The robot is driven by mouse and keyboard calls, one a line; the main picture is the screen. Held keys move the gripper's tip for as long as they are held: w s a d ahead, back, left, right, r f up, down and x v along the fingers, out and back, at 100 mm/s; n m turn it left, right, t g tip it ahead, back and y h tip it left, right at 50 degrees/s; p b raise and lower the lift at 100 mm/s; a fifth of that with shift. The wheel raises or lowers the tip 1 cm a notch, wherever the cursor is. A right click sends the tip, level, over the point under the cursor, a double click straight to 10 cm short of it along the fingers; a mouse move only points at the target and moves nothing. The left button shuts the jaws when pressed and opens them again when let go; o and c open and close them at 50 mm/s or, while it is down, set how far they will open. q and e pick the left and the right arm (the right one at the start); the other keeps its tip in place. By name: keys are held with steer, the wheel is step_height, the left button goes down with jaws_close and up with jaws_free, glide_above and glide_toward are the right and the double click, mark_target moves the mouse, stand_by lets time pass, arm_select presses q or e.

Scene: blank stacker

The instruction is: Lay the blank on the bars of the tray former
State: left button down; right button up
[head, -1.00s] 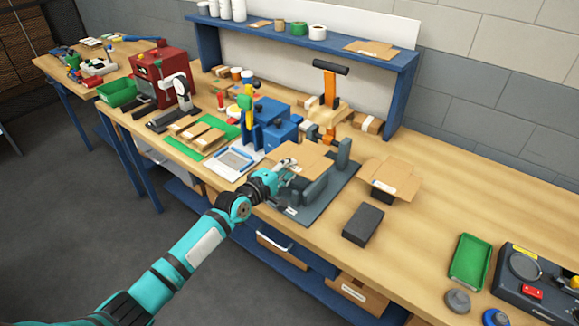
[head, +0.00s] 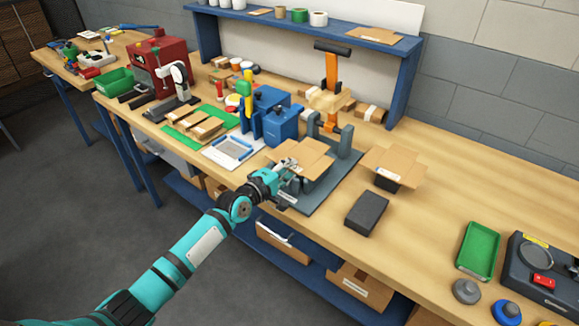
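The blank is a flat tan cardboard sheet with flaps (head: 308,157), over the tray former at the middle of the bench. The tray former has a dark grey base plate (head: 333,190), grey uprights (head: 345,141) and an orange column with a black top bar (head: 331,88). My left gripper (head: 287,167) is at the blank's near left edge and appears shut on it. The blank hides most of the bars. I cannot tell whether it touches them. My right gripper is not in view.
A dark block (head: 367,212) lies right of the former. Another piece of cardboard (head: 394,166) rests on a dark support behind that block. Blue boxes (head: 281,122) stand close left of the former. A green tray (head: 478,250) lies at the right; the bench between is clear.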

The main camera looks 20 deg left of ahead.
arm_select(q)
steer(key=c, duration=1.4)
jaws_free()
steer(key=shift+p+v, duration=0.6)
steer(key=shift+v, duration=0.65)
steer(key=shift+f+p+v, duration=0.2)
steer(key=shift+p+v, duration=0.1)
steer(key=shift+v, duration=0.55)
steer(key=shift+f+p+v, duration=0.15)
steer(key=shift+p+v, duration=0.1)
steer(key=shift+v, duration=0.55)
steer(key=shift+f+p+v, duration=0.2)
steer(key=shift+p+v, duration=0.1)
steer(key=shift+v, duration=0.55)
